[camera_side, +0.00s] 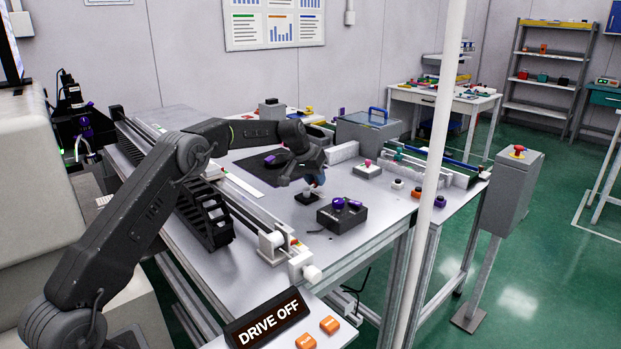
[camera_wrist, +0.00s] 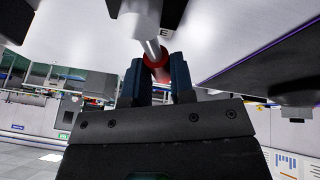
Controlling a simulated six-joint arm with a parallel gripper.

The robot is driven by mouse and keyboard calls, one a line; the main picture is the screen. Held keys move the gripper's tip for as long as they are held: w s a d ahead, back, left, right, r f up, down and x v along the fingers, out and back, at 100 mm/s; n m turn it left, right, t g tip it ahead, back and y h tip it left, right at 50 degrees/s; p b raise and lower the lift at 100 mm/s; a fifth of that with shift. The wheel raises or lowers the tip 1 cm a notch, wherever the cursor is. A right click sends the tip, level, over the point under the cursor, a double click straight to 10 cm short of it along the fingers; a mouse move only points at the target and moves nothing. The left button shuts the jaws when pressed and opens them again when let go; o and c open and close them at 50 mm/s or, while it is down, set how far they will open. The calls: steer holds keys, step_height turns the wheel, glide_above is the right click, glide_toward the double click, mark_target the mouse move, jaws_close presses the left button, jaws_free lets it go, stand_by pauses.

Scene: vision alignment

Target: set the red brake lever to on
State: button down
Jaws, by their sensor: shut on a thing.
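The brake lever shows in the wrist view as a metal rod with a red knob (camera_wrist: 155,60). My gripper (camera_wrist: 158,75) has its two dark blue fingers closed on either side of the red knob. In the side view my gripper (camera_side: 318,181) is low over the table, just above a small black base plate (camera_side: 307,199). There the red knob is hidden by my fingers, and I cannot tell the lever's tilt. No on or off marks by the lever are readable.
A black box with purple knobs (camera_side: 342,214) stands close in front of my gripper. A grey case with a blue handle (camera_side: 370,132) stands behind. Several coloured buttons line the right table edge. A sign (camera_side: 268,318) at the front reads DRIVE OFF. A white pole (camera_side: 437,140) crosses the side view.

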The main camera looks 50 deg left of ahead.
steer(key=shift+w+d+m+g+h, duration=0.15)
steer(key=shift+d+m+h, duration=0.3)
steer(key=shift+m, duration=0.45)
steer(key=shift+w+d+m+g+h, duration=0.15)
steer(key=shift+d+m+h, duration=0.25)
steer(key=shift+m, duration=0.5)
steer(key=shift+s+d, duration=0.1)
steer(key=shift+s, duration=0.05)
steer(key=c, duration=1)
jaws_free()
steer(key=shift+o, duration=0.2)
steer(key=shift+r, duration=0.1)
steer(key=v, duration=1.3)
steer(key=shift+s+r, duration=0.2)
steer(key=shift+r, duration=0.05)
